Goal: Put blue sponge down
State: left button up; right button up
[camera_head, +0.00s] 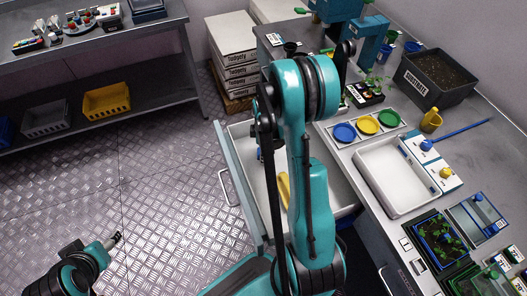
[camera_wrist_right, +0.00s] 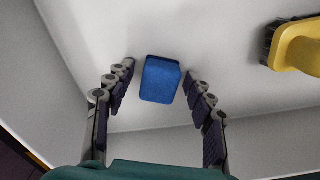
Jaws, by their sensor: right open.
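The blue sponge (camera_wrist_right: 160,79) lies on the white floor of the open drawer (camera_head: 235,170). In the right wrist view my right gripper (camera_wrist_right: 158,78) is open, with the sponge between its fingertips and small gaps on both sides. In the head view my right arm hides most of that gripper and the drawer's middle; a small blue patch beside the arm may be the sponge. My left gripper (camera_head: 115,238) is at the lower left over the floor, away from the drawer; its jaw opening is too small to judge.
A yellow brush (camera_wrist_right: 298,45) with dark bristles lies in the drawer, right of the sponge. The counter at right holds a white tray (camera_head: 385,184), a dark soil crate (camera_head: 432,80) and seedling trays. Stacked boxes (camera_head: 222,45) stand behind the drawer. The floor at left is mostly clear.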

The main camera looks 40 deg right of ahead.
notch_tip(320, 180, up, 12)
jog(key=p, duration=0.5)
jog(key=s+a+r+m+t, duration=0.3)
jog(key=a+r, duration=0.4)
jog(key=a, duration=0.3)
jog(key=s+a+r+m+t, duration=0.4)
jog(key=s+a+r+m, duration=0.2)
jog(key=a+r+m, duration=0.1)
jog(key=shift+a+r, duration=0.55)
jog(key=shift+a, duration=0.8)
jog(key=shift+d, duration=0.1)
